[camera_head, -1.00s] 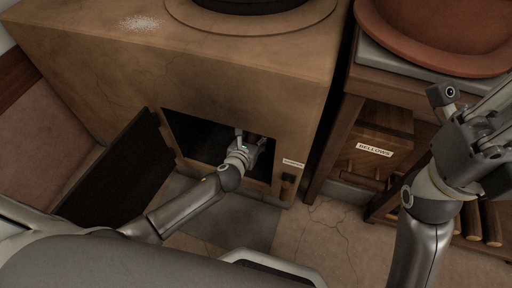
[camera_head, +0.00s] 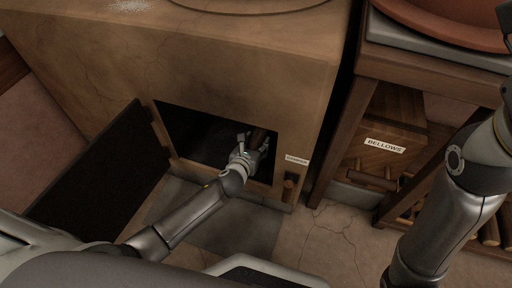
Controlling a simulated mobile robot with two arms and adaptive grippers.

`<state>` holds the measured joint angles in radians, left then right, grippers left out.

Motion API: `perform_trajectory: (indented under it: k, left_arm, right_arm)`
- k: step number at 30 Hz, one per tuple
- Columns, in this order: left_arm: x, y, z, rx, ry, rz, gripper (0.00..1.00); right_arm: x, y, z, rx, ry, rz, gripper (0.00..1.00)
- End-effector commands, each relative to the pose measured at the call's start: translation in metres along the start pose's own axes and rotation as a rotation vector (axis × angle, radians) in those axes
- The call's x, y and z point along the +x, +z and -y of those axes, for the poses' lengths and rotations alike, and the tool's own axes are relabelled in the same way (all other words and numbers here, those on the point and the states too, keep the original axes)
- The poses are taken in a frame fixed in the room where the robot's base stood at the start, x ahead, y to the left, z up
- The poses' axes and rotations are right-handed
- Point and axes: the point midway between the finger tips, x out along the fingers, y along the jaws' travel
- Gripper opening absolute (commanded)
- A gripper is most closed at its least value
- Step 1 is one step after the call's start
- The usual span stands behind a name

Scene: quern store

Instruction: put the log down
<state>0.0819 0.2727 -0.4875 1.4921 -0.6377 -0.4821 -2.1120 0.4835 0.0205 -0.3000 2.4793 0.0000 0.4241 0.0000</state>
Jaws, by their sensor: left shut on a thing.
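My left gripper (camera_head: 247,148) is at the right part of the dark square opening (camera_head: 190,132) in the front of the big tan block (camera_head: 230,75). It is shut on a brown log (camera_head: 260,138), of which a short end shows between and above the fingers. The rest of the log is hidden by the fingers and the dark inside. I cannot tell whether the log touches the floor of the opening. My right arm rises at the right edge; its hand is almost all cut off by the frame.
A dark door (camera_head: 100,178) stands open left of the opening. A labelled plate and small latch (camera_head: 290,185) are at its right. Cracked floor (camera_head: 335,235) is free in front.

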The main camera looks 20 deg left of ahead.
Motion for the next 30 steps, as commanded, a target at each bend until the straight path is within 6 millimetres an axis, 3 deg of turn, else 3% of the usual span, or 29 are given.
perform_trajectory:
  k: [15,16,20,30]
  left_arm:
    - [0.0032,-0.0043,0.0000,0.000,0.000,0.001,0.14]
    - [0.0030,-0.0048,-0.0002,0.000,0.001,-0.001,0.49]
    - [0.0027,-0.0047,-0.0002,0.000,0.001,-0.001,0.65]
    - [0.0024,-0.0037,-0.0003,0.000,0.001,-0.001,0.68]
  right_arm:
    - [0.0019,-0.0034,0.0013,-0.002,-0.005,-0.012,0.00]
    - [0.0030,-0.0034,0.0013,-0.002,-0.006,-0.014,0.00]
    - [0.0033,-0.0033,0.0014,-0.002,-0.006,-0.013,0.00]
    - [0.0038,-0.0034,0.0013,-0.001,-0.006,-0.014,0.00]
